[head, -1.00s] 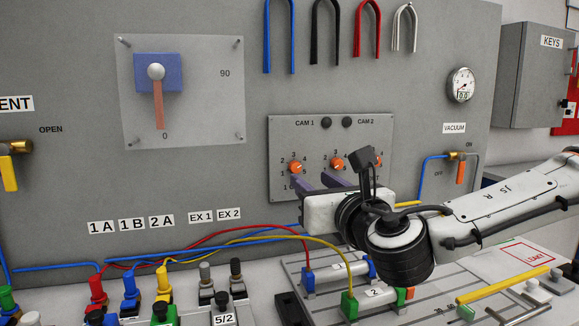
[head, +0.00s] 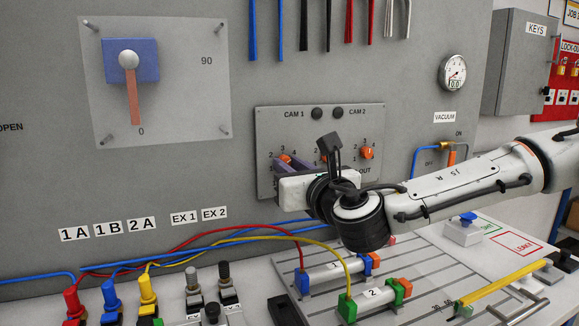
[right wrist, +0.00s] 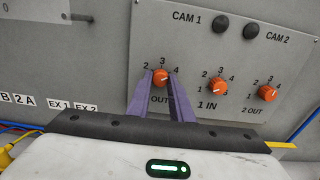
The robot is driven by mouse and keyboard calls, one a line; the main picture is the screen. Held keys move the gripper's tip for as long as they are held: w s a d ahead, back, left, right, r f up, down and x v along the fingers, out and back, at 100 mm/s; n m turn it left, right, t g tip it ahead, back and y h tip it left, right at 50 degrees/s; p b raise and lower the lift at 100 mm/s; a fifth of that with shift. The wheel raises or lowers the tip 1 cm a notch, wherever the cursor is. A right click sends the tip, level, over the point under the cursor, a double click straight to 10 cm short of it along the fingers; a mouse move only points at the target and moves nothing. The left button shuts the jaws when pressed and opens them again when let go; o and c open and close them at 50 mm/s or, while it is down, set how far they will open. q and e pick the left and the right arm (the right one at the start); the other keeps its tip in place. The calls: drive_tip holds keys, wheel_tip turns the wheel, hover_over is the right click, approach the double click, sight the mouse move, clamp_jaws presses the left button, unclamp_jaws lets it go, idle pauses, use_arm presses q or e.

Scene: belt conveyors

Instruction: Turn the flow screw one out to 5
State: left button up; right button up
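The flow screw one out is the orange knob (right wrist: 161,77) at the left of the valve panel in the right wrist view. It also shows in the head view (head: 284,159), partly behind my fingers. Its scale shows 2, 3 and 4; other marks are hidden, and I cannot read its pointer surely. My right gripper (right wrist: 161,84) has its two purple fingers on either side of this knob, tips close to its edges. They look open around it; contact is not clear. In the head view my right gripper (head: 290,166) points at the panel. My left gripper is not in view.
The 1 IN knob (right wrist: 217,85) and 2 OUT knob (right wrist: 267,93) sit close to the right. Two dark buttons (head: 316,113) are above. Below are hoses (head: 205,236) and cylinders (head: 333,276) on a slotted plate. A vacuum gauge (head: 452,73) hangs right.

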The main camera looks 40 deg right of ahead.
drive_tip(key=c, duration=0.4)
clamp_jaws()
use_arm(q)
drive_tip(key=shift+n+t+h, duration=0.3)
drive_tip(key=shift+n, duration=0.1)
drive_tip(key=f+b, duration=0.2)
drive_tip(key=b, duration=0.1)
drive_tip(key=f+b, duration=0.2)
drive_tip(key=b, duration=0.2)
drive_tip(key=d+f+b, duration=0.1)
drive_tip(key=b, duration=0.2)
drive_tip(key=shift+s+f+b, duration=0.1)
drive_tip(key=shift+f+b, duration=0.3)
use_arm(e)
drive_tip(key=m, duration=1.2)
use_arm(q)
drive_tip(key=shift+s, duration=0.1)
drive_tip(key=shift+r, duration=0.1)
use_arm(e)
drive_tip(key=shift+r, duration=0.1)
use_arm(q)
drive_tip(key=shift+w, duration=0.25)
use_arm(e)
drive_tip(key=o, duration=1)
unclamp_jaws()
